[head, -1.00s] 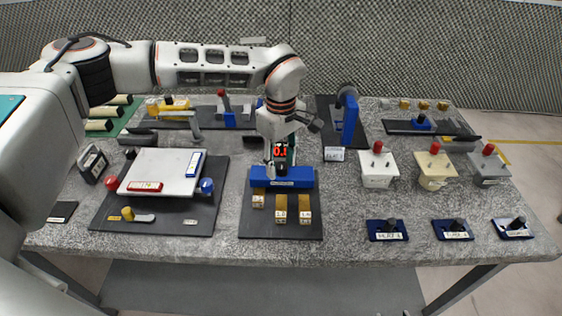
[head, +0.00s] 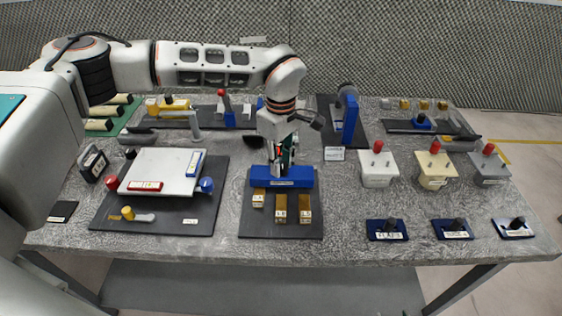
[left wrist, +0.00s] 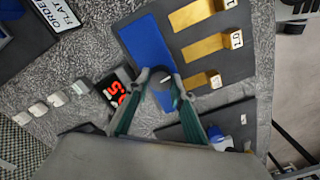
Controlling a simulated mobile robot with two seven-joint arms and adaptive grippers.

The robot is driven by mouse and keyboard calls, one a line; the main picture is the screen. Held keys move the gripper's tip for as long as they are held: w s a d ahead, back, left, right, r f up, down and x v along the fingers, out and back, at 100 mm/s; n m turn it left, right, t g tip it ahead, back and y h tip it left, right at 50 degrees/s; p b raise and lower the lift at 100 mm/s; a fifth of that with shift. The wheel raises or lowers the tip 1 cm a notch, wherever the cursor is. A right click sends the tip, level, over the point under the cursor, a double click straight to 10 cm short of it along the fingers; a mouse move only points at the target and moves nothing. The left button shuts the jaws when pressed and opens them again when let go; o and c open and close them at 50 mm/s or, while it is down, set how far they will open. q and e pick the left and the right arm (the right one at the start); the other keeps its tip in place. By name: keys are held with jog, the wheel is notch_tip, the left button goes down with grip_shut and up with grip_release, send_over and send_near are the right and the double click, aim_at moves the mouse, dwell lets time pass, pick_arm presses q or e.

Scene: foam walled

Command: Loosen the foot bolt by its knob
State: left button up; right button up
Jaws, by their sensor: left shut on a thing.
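The blue block (head: 300,178) stands on a dark plate (head: 260,225) at the middle of the table. A dark round knob with a white mark (left wrist: 163,82) is on the blue block, as the left wrist view shows. My left gripper (head: 280,166) points down at the block, and its two green-grey fingers are shut on this knob. In the head view the fingers hide the knob. A small display with red digits (left wrist: 118,94) stands beside the block and is partly covered by a finger in the head view.
Several brass pieces with number tags (head: 280,208) lie in front of the block. A plate with a white panel (head: 165,170) is to the left. Lever boxes (head: 378,169) and blue knob units (head: 387,230) stand to the right. The table's front edge is clear.

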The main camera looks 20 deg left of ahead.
pick_arm(q)
jog(key=n, duration=0.8)
jog(key=shift+s, duration=0.15)
jog(key=n+b, duration=0.1)
jog(key=n, duration=0.3)
jog(key=shift+n, duration=0.3)
jog(key=n, duration=0.3)
jog(key=shift+d+n, duration=0.1)
jog(key=shift+n, duration=0.2)
jog(key=n+b, duration=0.1)
jog(key=n, duration=0.2)
jog(key=shift+s+n, duration=0.1)
jog(key=shift+n, duration=0.2)
jog(key=n, duration=0.4)
jog(key=shift+d+n, duration=0.15)
jog(key=shift+n, duration=0.15)
jog(key=n, duration=0.4)
jog(key=shift+b, duration=0.4)
jog(key=shift+d+n, duration=0.1)
jog(key=shift+n, duration=1.5)
